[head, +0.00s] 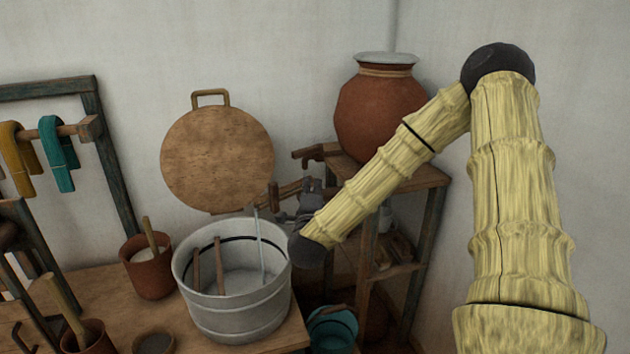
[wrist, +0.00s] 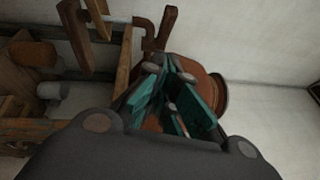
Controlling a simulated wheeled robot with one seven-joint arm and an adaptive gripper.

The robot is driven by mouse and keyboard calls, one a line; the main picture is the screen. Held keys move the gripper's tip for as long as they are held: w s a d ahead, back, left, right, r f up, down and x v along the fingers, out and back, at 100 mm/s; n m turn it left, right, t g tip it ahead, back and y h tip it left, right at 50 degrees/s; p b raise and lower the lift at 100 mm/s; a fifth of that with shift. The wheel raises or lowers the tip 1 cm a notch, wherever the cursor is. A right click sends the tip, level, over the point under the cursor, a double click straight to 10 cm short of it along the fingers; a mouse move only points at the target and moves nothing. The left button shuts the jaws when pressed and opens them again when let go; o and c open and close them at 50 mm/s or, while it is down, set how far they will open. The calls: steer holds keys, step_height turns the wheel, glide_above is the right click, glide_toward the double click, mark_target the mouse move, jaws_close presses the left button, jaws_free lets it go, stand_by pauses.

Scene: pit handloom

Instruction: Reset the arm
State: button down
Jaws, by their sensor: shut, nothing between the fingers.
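My arm reaches in from the right in the head view, bends at a dark elbow and comes down to the left. My gripper (wrist: 172,90) shows in the wrist view with its teal-faced fingers together and nothing held between them. In the head view the grey gripper (head: 308,192) is partly hidden behind my forearm, above and behind the right side of the metal bucket. It looks clear of the bucket, but its exact distance from the wooden parts behind it cannot be told.
The metal bucket (head: 235,318) with sticks in it stands on the wooden table (head: 95,292). A clay pot (head: 148,272) stands beside it. A large clay jar (head: 378,112) sits on a wooden stand (head: 428,178). A round board (head: 217,160) leans at the wall. Open air lies above the table.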

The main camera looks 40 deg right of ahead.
steer(key=shift+s+a+f, duration=0.1)
steer(key=shift+s+a, duration=0.35)
steer(key=shift+a, duration=0.05)
steer(key=s+a+f+n+g+y+p, duration=0.1)
steer(key=s+a+f+n+g+y, duration=0.1)
steer(key=s+a+f+n+y, duration=0.5)
steer(key=a+f+n+g+p, duration=0.15)
steer(key=a+f+n, duration=0.3)
steer(key=f, duration=0.65)
steer(key=s+a+f+n+g+y+p, duration=0.2)
steer(key=s+a+f+n+y, duration=0.2)
steer(key=a+f, duration=0.45)
steer(key=s+a+f+n+g+p, duration=0.1)
steer(key=s+a+f+n+g, duration=0.2)
steer(key=s, duration=0.6)
steer(key=s+a+f+n+g+y, duration=0.1)
steer(key=s+a+f+n+g, duration=0.1)
steer(key=s+f+n, duration=0.3)
steer(key=s+a+f+n+g+y+p, duration=0.1)
steer(key=s+a+f+n+g, duration=0.2)
steer(key=s, duration=1)
step_height(320, 180, down, 2)
steer(key=shift+a+f+n+g+p, duration=0.15)
steer(key=shift+a+n+g+p, duration=0.2)
steer(key=shift+n+g, duration=0.2)
steer(key=c, duration=2.2)
jaws_free()
